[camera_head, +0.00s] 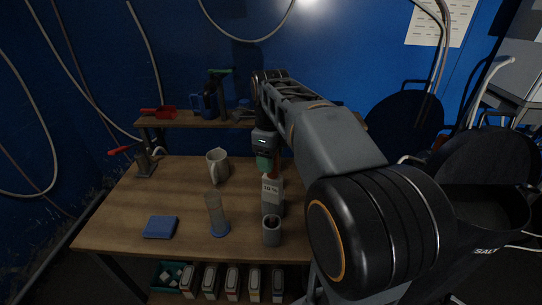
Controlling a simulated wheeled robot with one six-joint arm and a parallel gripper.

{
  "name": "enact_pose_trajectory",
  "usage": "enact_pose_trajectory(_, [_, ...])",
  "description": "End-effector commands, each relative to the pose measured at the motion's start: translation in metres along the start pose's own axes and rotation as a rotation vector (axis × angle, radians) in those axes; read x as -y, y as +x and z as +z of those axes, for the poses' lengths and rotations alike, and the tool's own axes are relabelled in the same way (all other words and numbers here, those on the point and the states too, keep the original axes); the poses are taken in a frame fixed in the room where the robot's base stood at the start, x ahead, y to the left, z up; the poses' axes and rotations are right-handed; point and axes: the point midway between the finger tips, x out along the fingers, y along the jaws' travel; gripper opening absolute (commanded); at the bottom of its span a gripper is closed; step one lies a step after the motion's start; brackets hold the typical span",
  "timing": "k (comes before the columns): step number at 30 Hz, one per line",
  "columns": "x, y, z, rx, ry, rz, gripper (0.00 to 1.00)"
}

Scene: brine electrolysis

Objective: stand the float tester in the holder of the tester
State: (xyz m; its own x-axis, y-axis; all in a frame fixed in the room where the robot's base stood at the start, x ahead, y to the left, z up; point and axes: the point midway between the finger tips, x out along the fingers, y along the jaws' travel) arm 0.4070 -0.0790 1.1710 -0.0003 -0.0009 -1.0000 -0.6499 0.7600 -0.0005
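My gripper (265,146) points down over the right part of the wooden table, above a grey bottle (272,200) with a white "20 %" label. A green piece shows just below the gripper; I cannot tell whether it is held, nor whether the fingers are open or shut. A small grey cup-like holder (272,238) stands in front of the bottle, with something dark reddish inside its mouth. A tall, pale see-through cylinder (214,208) with a blue foot stands upright to its left. I cannot clearly make out the float tester.
A blue pad (160,227) lies front left. A red-handled device (145,163) is at the back left corner. A raised shelf (180,121) bears tools. Boxes (210,279) sit below. The table's left middle is clear.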

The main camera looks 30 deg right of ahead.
Motion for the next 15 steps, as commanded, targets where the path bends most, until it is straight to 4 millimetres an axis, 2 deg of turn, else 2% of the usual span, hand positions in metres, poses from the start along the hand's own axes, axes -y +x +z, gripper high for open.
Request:
enact_pose_trajectory(8, [0.0, -0.002, 0.0, 0.0, 0.0, 0.0, 0.61])
enact_pose_trajectory(11, [0.0, -0.012, 0.0, 0.0, 0.0, -0.001, 0.61])
enact_pose_trajectory(15, [0.001, -0.037, 0.0, 0.002, 0.0, -0.002, 0.61])
